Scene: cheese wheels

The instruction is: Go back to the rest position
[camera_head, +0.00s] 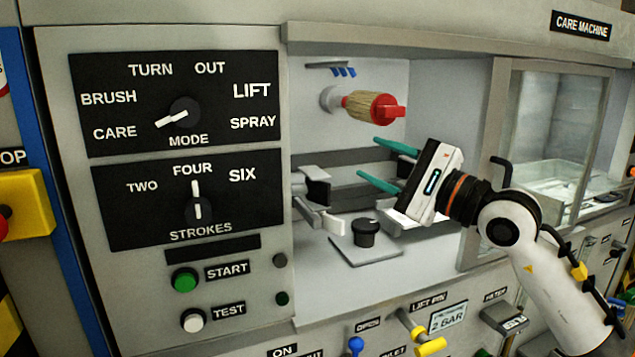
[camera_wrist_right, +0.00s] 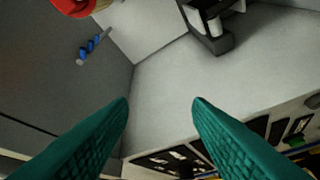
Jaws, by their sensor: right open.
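My right gripper (camera_head: 369,159) reaches into the open bay of the care machine from the right. Its two teal fingers are apart, pointing left, with nothing between them. In the right wrist view the open fingers (camera_wrist_right: 160,102) show over bare grey panels. A brush-like part with a red cap (camera_head: 372,107) juts from the bay's back wall, just above the fingers and apart from them. In the wrist view the red cap (camera_wrist_right: 72,6) shows at the top left. My left gripper is in neither view.
A black knob (camera_head: 366,232) stands on a plate below my gripper. Dark clamps (camera_head: 316,190) sit at the bay's left. The glass door (camera_head: 555,130) is right of the bay. The mode dial (camera_head: 185,113) points to CARE, the strokes dial (camera_head: 198,208) to FOUR. Yellow-handled valves (camera_head: 430,346) are below.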

